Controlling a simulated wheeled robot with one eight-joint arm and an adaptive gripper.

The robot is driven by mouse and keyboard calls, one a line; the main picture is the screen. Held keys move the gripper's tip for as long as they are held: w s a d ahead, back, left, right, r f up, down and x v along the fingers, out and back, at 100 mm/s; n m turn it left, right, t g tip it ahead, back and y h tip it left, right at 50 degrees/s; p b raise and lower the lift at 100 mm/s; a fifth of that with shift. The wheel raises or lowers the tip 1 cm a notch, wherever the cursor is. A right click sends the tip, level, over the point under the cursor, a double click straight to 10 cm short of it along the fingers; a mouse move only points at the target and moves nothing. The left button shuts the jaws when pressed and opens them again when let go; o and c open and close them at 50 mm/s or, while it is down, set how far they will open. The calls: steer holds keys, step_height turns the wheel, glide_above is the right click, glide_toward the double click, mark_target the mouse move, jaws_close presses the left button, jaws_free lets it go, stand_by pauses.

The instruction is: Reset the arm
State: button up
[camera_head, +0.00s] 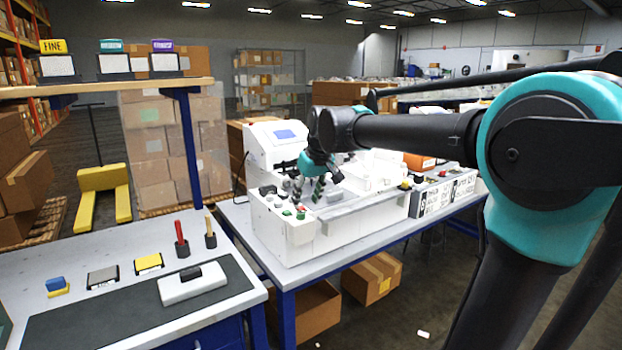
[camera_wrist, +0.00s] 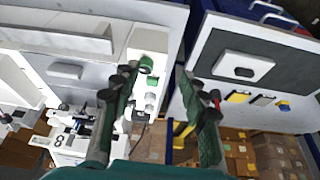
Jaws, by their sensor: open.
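My gripper (camera_head: 318,187) hangs over the left end of the white plotter machine (camera_head: 335,232) in the head view. In the wrist view my gripper (camera_wrist: 159,78) shows two dark green fingers spread apart with nothing between them. Beyond the fingers are the machine's white front (camera_wrist: 175,35) on the left and the side workbench (camera_wrist: 275,118) on the right. The gripper's small size in the head view hides whether it touches the machine.
The left workbench holds a dark mat (camera_head: 110,320), a white block with a dark handle (camera_head: 193,284), a yellow pad (camera_head: 149,263), a grey pad (camera_head: 102,277), a blue block (camera_head: 56,285), and red (camera_head: 181,240) and tan (camera_head: 210,230) tools in holders. A narrow gap separates the benches.

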steer(key=s+d+f+m+h, duration=0.1)
steer(key=s+d+f+m, duration=0.2)
steer(key=s+d+f, duration=0.7)
steer(key=s+d+f+m+h, duration=0.1)
steer(key=s+d+f+m, duration=0.2)
steer(key=s+d+f, duration=0.7)
step_height(320, 180, down, 7)
steer(key=shift+s+d+r, duration=0.15)
steer(key=shift+s, duration=1)
stand_by(4.5)
